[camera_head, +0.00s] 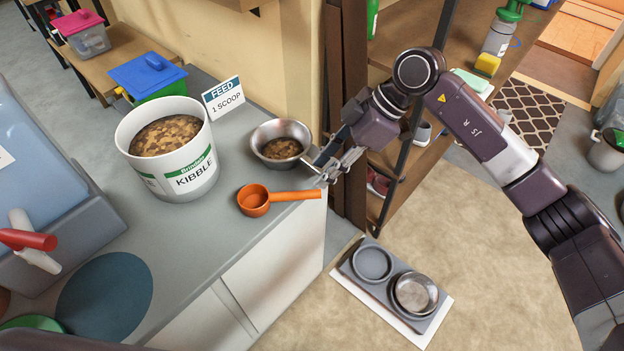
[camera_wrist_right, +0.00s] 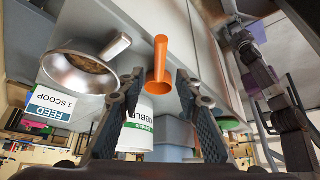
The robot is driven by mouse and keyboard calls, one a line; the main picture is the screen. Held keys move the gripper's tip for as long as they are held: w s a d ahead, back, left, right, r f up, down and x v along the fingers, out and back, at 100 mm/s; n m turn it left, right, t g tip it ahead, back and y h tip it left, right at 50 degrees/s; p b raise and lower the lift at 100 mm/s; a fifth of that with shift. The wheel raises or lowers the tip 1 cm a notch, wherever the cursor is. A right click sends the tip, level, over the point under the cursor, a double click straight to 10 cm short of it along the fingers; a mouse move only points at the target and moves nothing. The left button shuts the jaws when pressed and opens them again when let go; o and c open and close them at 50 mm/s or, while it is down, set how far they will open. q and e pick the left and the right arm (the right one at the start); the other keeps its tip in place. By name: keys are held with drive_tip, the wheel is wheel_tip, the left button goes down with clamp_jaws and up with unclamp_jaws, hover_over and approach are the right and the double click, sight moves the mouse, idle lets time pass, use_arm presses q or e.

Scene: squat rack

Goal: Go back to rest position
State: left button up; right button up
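My right gripper (camera_head: 326,167) is at the counter's right end, beside the metal bowl and near the handle tip of the orange scoop. In the right wrist view its two fingers (camera_wrist_right: 166,105) are spread apart with nothing held between them. The orange scoop (camera_head: 256,200) lies on the grey counter, its handle pointing right; it also shows in the right wrist view (camera_wrist_right: 161,65). The metal bowl (camera_head: 262,136) holds some kibble and stands behind the scoop. My left gripper cannot be made out in either view.
A white kibble bucket (camera_head: 187,181) and a feed sign (camera_head: 223,97) stand on the counter (camera_head: 180,245). A dark wooden shelf (camera_head: 340,100) rises close behind my right gripper. A double-bowl feeder (camera_head: 386,292) lies on the floor, with open floor (camera_head: 500,260) beside it.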

drive_tip(key=shift+d+r, duration=0.4)
drive_tip(key=shift+r, duration=0.2)
